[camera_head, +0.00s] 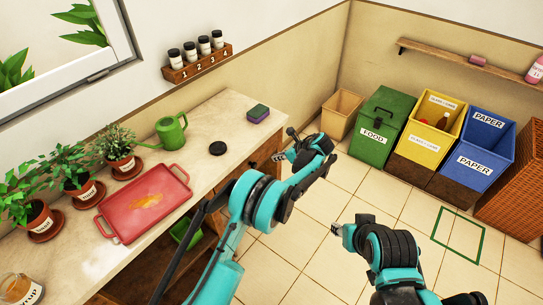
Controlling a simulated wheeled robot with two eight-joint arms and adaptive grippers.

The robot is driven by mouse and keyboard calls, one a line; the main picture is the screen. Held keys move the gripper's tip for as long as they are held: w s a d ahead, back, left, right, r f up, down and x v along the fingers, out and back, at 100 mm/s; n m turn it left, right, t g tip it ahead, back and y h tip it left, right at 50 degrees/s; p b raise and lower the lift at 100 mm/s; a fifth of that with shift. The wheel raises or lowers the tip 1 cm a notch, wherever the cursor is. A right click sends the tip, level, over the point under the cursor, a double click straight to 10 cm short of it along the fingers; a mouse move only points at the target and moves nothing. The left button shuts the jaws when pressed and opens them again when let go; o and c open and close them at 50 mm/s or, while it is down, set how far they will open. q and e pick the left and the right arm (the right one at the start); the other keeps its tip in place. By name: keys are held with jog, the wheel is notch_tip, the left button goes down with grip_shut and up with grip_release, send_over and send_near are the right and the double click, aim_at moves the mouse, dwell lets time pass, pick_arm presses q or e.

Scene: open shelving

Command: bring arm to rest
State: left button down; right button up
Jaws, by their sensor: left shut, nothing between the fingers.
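My left arm reaches in from the bottom, and its gripper (282,156) is in front of the counter's right end, over the floor side. It is shut and empty, and touches nothing that I can see. My right arm stands at the lower right, its gripper (338,229) pointing left above the tiled floor. Its fingers are too small and foreshortened to tell whether they are open or shut. No object shows at it.
The counter (228,120) on the left carries a red tray (118,213), a green watering can (171,134), potted herbs (116,146), a black disc (217,148) and a sponge (258,112). Bins (380,127) line the back right. Floor around a green square outline (434,223) is clear.

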pick_arm(q)
jog(key=p+v, duration=0.2)
jog(key=v, duration=0.5)
jog(key=s+a+r+n+h, duration=0.4)
jog(key=s+a+r+n, duration=0.8)
jog(key=a+r, duration=0.4)
jog(key=s+a+n+t+h, duration=0.1)
jog(key=s+a+n, duration=0.2)
jog(key=s, duration=0.9)
jog(key=s+a+n+t+h, duration=0.1)
jog(key=s+a+n+h, duration=0.1)
jog(key=s+n, duration=0.8)
jog(key=s+a, duration=0.1)
jog(key=s, duration=0.1)
jog(key=shift+s+f, duration=0.25)
jog(key=shift+f, duration=0.05)
